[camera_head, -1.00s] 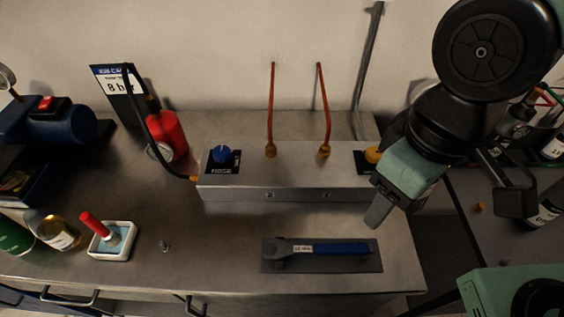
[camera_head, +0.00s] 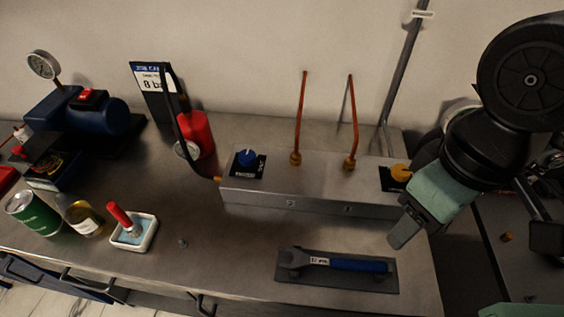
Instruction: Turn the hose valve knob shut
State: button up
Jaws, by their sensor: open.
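The hose valve knob is a blue knob (camera_head: 247,158) on a black label plate at the left end of a grey metal manifold block (camera_head: 290,198). A black hose (camera_head: 183,130) joins the block's left end by a brass fitting (camera_head: 217,179). A second knob, yellow (camera_head: 401,172), sits at the block's right end. My gripper (camera_head: 400,236) is in front of that right end, far to the right of the blue knob. Its jaws point down and left, and nothing shows between them. My arm hides part of the block's right end.
Two copper pipes (camera_head: 300,120) rise from the block. A wrench (camera_head: 335,263) lies on a dark mat in front. A red cylinder (camera_head: 196,135) and a job card (camera_head: 153,82) stand behind left. A white tray (camera_head: 148,236) with a red-handled brush stands at left front.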

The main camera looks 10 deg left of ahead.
aim_at(247, 157)
jog(key=l+u, duration=0.15)
jog(key=u, duration=0.25)
jog(key=k+l+u, duration=0.1)
jog(key=u, duration=0.25)
jog(key=k+l+u, duration=0.1)
jog(key=u, duration=0.3)
